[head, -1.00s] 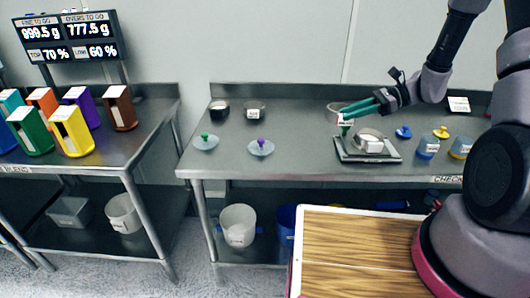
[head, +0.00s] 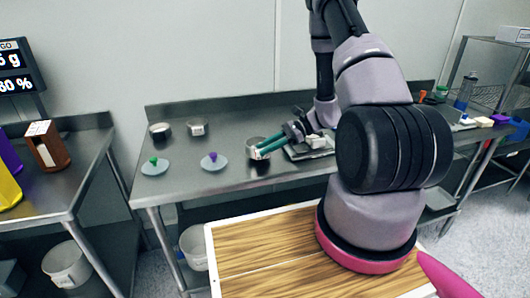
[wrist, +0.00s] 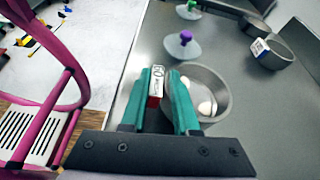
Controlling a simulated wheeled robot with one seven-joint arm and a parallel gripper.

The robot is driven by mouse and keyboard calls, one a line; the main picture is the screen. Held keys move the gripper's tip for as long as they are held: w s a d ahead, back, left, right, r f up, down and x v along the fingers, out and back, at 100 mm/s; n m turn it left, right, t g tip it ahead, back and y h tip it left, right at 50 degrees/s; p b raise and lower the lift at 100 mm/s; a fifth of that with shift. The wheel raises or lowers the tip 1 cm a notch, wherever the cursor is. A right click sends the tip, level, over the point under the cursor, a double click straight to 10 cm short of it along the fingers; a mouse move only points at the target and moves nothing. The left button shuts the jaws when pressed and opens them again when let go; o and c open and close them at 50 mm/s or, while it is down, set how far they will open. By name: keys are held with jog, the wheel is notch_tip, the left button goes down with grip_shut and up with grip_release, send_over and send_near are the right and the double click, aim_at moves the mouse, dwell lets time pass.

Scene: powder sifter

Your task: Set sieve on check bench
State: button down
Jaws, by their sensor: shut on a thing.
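The sieve (head: 256,146) is a round, grey-walled vessel at the middle of the check bench (head: 237,178), left of the scale. In the wrist view, the sieve (wrist: 222,95) has a few white lumps inside and a red-and-white label on its wall. My gripper (head: 262,151) has green fingers and is shut on the sieve's near wall. In the wrist view, the gripper (wrist: 166,78) has one finger inside the rim and one outside, with the label between them. The sieve looks upright and low over the bench; I cannot tell whether its base touches.
A green-knobbed lid (head: 155,166) and a purple-knobbed lid (head: 213,162) lie left of the sieve. A dark bowl (head: 160,131) and a grey bowl (head: 197,127) stand behind them. The scale (head: 308,149) is close on the right. Bare bench lies between lids and sieve.

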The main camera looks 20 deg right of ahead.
jog(key=shift+f, duration=0.85)
jog(key=c, duration=0.7)
grip_release()
jog(key=shift+f, duration=0.1)
jog(key=shift+o, duration=0.2)
